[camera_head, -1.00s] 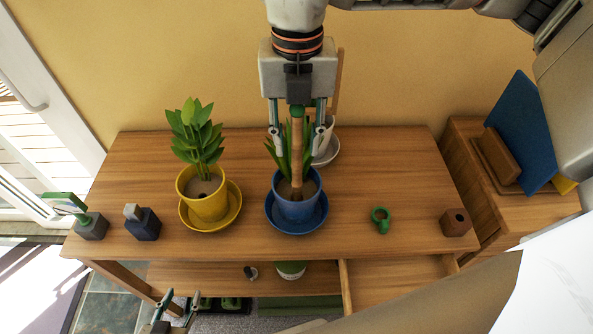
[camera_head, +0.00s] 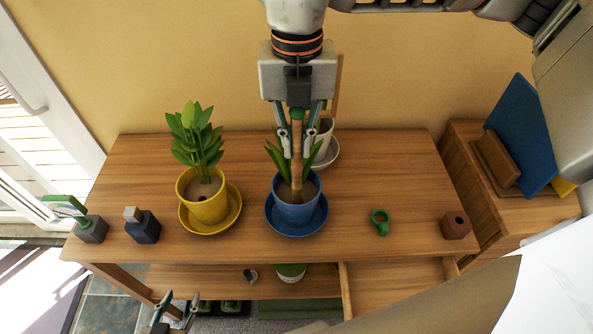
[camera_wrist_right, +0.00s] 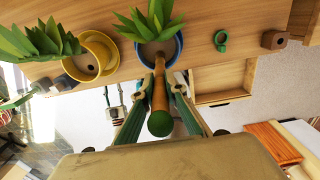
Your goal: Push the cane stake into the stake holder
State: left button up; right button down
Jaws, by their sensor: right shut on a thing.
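The cane stake (camera_head: 296,160) is a tan stick with a green top cap, standing roughly upright in the blue pot (camera_head: 287,213). In the right wrist view, the cane stake (camera_wrist_right: 159,92) runs down into that pot's soil. My right gripper (camera_head: 297,153) comes from above and is shut on the stake below its cap. A dark round hole (camera_head: 202,197) shows in the soil of the yellow pot (camera_head: 208,212). My left gripper (camera_head: 178,309) is open and empty at the bottom left, in front of the table.
A white pot (camera_head: 325,140) stands behind the blue one. A green ring clip (camera_head: 380,222) and a brown block with a hole (camera_head: 456,225) lie to the right. A dark blue bottle (camera_head: 143,226) and a grey block (camera_head: 91,229) stand left. The drawer (camera_head: 398,276) is open.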

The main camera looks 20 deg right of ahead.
aim_at(297, 110)
jog(key=shift+r+p, duration=1.35)
jog(key=shift+r, duration=2.05)
